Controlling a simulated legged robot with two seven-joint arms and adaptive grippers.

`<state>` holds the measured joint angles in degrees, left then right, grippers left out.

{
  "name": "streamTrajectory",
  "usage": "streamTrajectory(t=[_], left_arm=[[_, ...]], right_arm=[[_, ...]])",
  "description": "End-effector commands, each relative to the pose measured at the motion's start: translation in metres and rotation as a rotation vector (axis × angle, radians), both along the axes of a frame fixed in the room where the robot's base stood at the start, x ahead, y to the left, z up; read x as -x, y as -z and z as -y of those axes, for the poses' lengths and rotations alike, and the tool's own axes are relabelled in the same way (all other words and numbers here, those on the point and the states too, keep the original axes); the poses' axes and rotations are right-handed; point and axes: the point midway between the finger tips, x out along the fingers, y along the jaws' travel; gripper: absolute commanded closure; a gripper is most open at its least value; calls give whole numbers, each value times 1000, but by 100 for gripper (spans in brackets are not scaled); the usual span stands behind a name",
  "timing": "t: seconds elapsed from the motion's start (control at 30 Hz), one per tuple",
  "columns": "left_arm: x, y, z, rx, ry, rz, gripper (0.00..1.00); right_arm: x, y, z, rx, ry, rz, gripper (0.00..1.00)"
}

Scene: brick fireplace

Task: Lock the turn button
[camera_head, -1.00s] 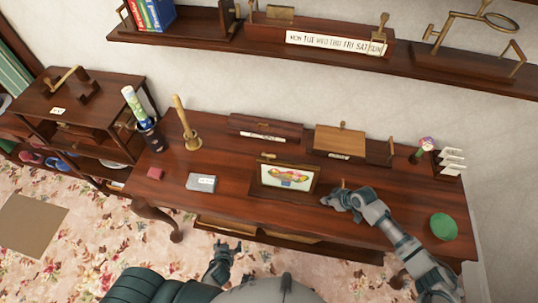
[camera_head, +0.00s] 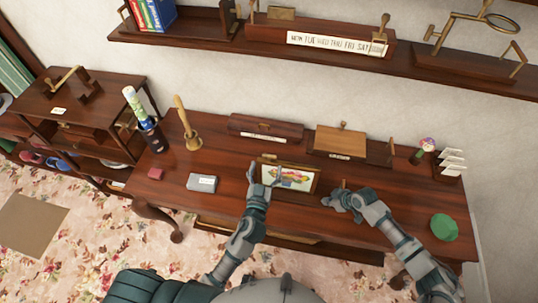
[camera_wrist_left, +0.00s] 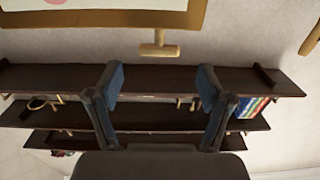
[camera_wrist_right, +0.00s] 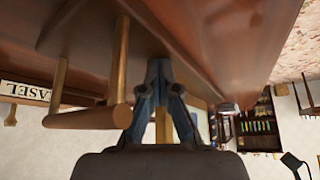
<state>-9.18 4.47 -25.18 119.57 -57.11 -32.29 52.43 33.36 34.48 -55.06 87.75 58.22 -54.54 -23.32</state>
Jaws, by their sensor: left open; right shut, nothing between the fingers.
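A framed picture (camera_head: 290,178) stands on the desk with a small brass turn button (camera_head: 270,157) at its top edge. In the left wrist view the turn button (camera_wrist_left: 159,47) is a T-shaped piece beside the frame's edge, with its crossbar parallel to that edge. My left gripper (camera_head: 264,177) is open and empty, in front of the picture's left part and apart from the button. My right gripper (camera_head: 332,201) is shut and empty, low to the right of the picture; in the right wrist view its fingertips are together beside a wooden bar with brass pegs (camera_wrist_right: 118,60).
A hand bell (camera_head: 188,130), a grey box (camera_head: 202,183) and a red block (camera_head: 155,174) are on the desk's left. Wooden boxes (camera_head: 265,128) stand behind the picture. A green round item (camera_head: 444,227) lies at the right. The desk front left is clear.

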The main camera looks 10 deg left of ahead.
Motion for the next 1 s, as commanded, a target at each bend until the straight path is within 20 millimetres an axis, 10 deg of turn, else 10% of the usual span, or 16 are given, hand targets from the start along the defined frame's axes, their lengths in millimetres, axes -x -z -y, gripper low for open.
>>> streamTrajectory(t=[0.3,0.67,0.93,1.0], left_arm=[[-51,1,-1,0,1,-1,21],[-58,1,-1,1,1,-2,21],[-58,1,-1,1,1,-2,81],[-58,1,-1,1,1,-2,82]], right_arm=[[4,5,1,6,-1,-10,100],[4,5,1,7,-1,-10,100],[4,5,1,6,-1,-11,100],[4,6,1,6,-1,-11,100]])
